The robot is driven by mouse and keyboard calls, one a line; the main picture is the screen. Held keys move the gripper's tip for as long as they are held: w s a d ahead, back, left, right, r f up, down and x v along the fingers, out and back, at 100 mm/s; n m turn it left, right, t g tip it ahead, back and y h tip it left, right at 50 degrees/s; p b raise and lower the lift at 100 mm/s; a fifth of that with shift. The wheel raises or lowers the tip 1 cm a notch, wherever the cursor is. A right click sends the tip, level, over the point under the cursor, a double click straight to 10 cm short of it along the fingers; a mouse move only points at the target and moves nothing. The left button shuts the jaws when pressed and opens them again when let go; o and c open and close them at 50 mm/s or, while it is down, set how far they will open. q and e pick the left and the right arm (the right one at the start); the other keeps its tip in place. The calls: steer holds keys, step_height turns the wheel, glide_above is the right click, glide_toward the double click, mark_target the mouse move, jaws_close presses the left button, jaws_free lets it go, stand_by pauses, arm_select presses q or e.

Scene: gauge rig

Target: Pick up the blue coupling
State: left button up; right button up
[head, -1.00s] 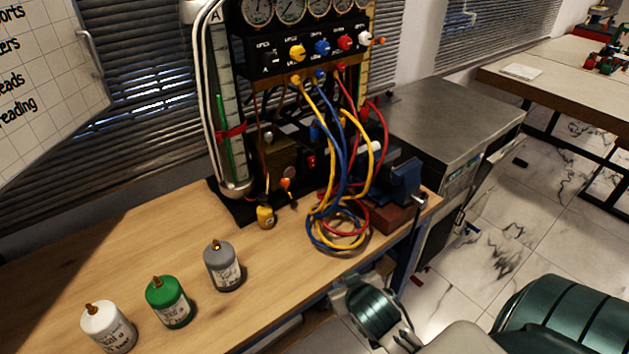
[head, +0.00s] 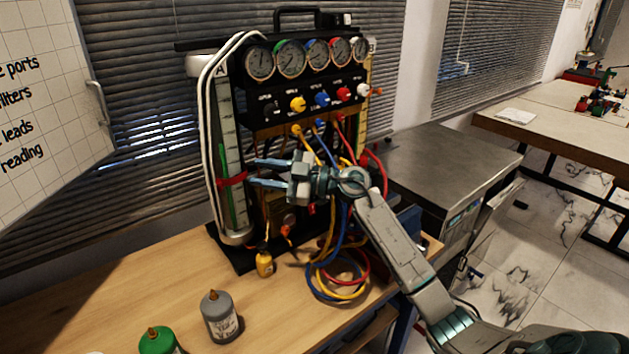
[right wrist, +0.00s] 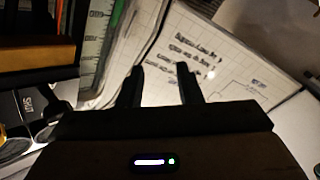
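The gauge rig (head: 310,88) stands at the back of the bench. A blue coupling (head: 319,123) at the end of the blue hose sits below the rig's panel, under the blue knob (head: 321,99). It is small, and its lower part is hard to make out. My right gripper (head: 255,172) is open and empty in front of the rig, its fingers pointing left, lower than the coupling and to its left. In the right wrist view the open fingers (right wrist: 160,86) have nothing between them, with a written board behind. My left gripper is not in view.
The bench's left part is clear.

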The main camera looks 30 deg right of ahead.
steer(key=s+d+m+g+h, duration=0.1)
steer(key=d+m+g+h, duration=0.8)
steer(key=d, duration=1)
steer(key=f, duration=0.1)
steer(key=w+a+f+n+p, duration=0.1)
steer(key=f+n+t+h, duration=0.1)
steer(key=shift+w+a+f, duration=0.15)
steer(key=shift+w+a, duration=0.2)
steer(key=shift+w+a+f+p, duration=0.25)
steer(key=shift+a+f+p, duration=0.15)
steer(key=shift+p, duration=0.25)
steer(key=p+x, duration=0.1)
steer(key=x, duration=0.2)
steer(key=shift+w+a+f+p, duration=0.15)
steer(key=shift+w+a+p, duration=0.1)
steer(key=shift+p, duration=0.05)
steer(key=shift+w+a+f, duration=0.1)
steer(key=shift+w+f, duration=0.05)
steer(key=shift+f, duration=0.15)
jaws_close()
steer(key=shift+r, duration=0.1)
